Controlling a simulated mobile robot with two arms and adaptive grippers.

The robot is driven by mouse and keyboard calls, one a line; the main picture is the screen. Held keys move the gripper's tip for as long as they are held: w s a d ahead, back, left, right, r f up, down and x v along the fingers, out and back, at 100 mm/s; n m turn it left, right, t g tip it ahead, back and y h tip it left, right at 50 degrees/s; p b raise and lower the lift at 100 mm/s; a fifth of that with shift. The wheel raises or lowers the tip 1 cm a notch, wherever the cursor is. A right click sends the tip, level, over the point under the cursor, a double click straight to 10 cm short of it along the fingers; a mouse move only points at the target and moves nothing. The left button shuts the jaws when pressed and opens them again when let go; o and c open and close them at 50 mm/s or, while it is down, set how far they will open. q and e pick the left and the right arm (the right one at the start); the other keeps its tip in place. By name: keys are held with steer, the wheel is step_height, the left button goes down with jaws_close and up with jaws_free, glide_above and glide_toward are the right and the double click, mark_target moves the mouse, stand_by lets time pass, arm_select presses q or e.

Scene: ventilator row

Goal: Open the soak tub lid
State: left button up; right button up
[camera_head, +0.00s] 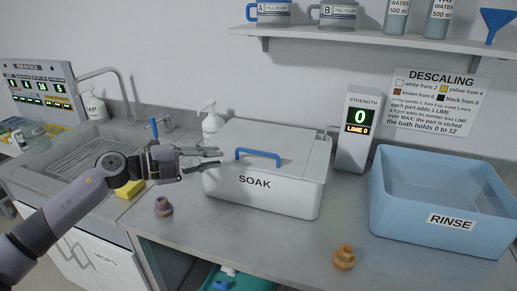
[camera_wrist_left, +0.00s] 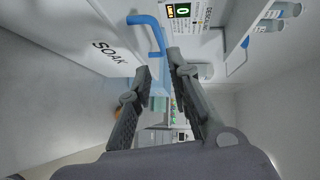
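The white soak tub (camera_head: 264,191) stands on the counter with SOAK on its front. Its lid (camera_head: 290,138) is down on the tub and has a blue bar handle (camera_head: 258,153). My left gripper (camera_head: 217,158) is at the tub's left end, left of the handle and apart from it, with its fingers spread and nothing between them. In the left wrist view the fingers (camera_wrist_left: 158,62) are open and the blue handle (camera_wrist_left: 150,28) shows beyond the tips. My right gripper is not in view.
A blue rinse basin (camera_head: 440,246) stands at the right. A strength meter (camera_head: 357,130) reads 0 behind the tub. A brown part (camera_head: 344,257) and a mauve part (camera_head: 163,207) sit on the counter. A shelf (camera_head: 380,42) hangs above.

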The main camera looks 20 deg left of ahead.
mark_target(255, 153)
arm_select(q)
steer(key=p+x, duration=0.2)
steer(key=x, duration=1)
steer(key=shift+p, duration=0.3)
steer(key=shift+w+d+f, duration=0.15)
steer(key=shift+w+d, duration=0.3)
steer(key=shift+d, duration=0.05)
steer(key=shift+c, duration=0.3)
jaws_close()
